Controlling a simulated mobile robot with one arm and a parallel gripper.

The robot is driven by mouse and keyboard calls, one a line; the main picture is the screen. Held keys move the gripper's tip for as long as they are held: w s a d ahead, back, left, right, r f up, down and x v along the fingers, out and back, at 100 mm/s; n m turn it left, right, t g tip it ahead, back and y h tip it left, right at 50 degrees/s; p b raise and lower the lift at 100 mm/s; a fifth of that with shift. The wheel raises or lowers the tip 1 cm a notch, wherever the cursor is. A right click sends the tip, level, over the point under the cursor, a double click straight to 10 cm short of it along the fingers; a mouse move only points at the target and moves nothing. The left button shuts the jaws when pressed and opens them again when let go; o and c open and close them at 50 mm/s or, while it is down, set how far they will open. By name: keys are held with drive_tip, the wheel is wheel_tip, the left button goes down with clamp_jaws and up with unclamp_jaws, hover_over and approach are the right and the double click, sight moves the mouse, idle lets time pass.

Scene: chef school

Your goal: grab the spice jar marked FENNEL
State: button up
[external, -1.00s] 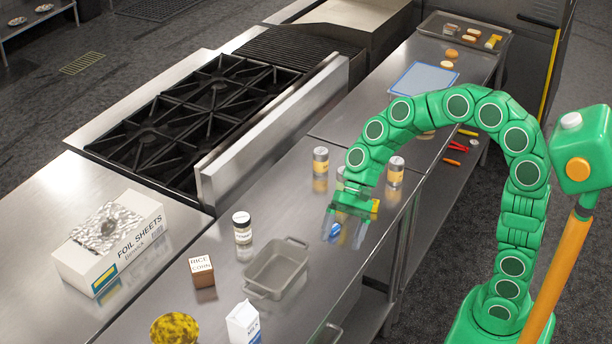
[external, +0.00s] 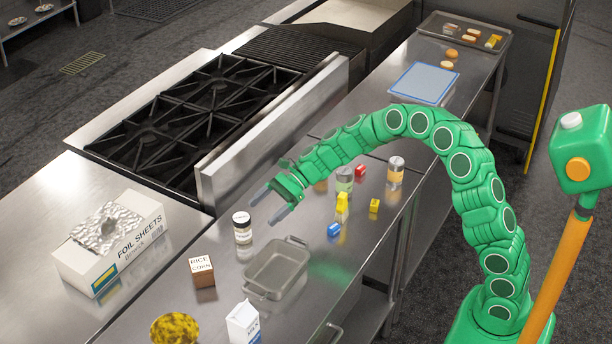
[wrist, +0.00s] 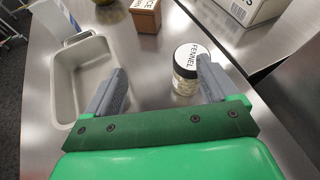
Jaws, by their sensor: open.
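The FENNEL jar (wrist: 186,68) is a clear jar with a white label on its lid, upright on the steel counter. In the wrist view it stands beyond my gripper (wrist: 154,88), nearer the right finger, with pale contents showing. It also shows in the external view (external: 242,228), left of the grey pan. My gripper (external: 270,203) is open and empty, reaching left just short of the jar. The jar is not gripped; I cannot tell whether the right finger touches it.
A grey pan (external: 278,266) lies close by; a rice box (external: 202,270), milk carton (external: 243,322) and foil sheets box (external: 112,245) stand around. Other jars (external: 396,170) and several coloured blocks (external: 342,205) are behind my gripper. A raised steel panel (external: 270,130) borders the stove.

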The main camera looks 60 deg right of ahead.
sight(249, 216)
drive_tip(key=w+d+f+m, duration=0.1)
drive_tip(key=w+d+f+m+t, duration=0.1)
drive_tip(key=w, duration=0.1)
drive_tip(key=shift+w+d+f, duration=0.2)
drive_tip(key=shift+f, duration=0.05)
drive_tip(key=shift+x, duration=3.8)
drive_tip(key=c, duration=1.1)
